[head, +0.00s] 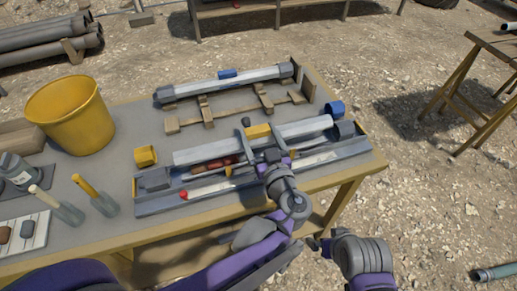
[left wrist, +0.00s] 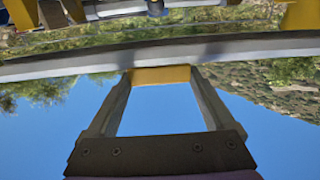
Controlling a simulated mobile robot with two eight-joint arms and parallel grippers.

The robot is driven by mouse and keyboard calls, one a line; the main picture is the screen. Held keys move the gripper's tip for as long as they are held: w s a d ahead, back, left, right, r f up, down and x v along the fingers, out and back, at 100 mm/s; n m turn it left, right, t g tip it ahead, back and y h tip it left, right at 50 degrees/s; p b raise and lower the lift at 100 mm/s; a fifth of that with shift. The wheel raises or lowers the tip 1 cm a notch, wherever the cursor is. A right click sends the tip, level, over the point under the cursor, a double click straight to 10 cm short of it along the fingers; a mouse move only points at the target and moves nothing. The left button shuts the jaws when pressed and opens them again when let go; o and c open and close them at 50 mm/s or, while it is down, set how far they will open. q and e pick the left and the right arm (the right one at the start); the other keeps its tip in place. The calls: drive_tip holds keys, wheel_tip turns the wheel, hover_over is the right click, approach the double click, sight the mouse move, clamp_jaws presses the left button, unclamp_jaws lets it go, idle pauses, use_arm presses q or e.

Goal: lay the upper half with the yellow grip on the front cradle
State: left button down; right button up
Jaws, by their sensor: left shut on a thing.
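The upper half (head: 205,152) is a long pale half-tube with a yellow grip (head: 258,131). My left gripper (head: 258,137) is shut on that grip and holds the half over the grey tray. In the left wrist view the yellow grip (left wrist: 160,75) sits between the two fingers, below the grey half-tube (left wrist: 230,49). Behind the tray is a wooden rack; its front row of blocks, the front cradle (head: 206,112), is bare. Its back row bears another half-tube with a blue grip (head: 227,73). My right gripper (head: 318,244) is low at the table's front edge; its jaws are unclear.
The grey tray (head: 155,207) under the half holds red-brown and pale pieces.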

use_arm(q)
drive_tip(key=shift+f+b, duration=0.45)
drive_tip(key=shift+f, duration=2.25)
drive_tip(key=shift+f, duration=0.15)
unclamp_jaws()
drive_tip(key=shift+s, duration=0.15)
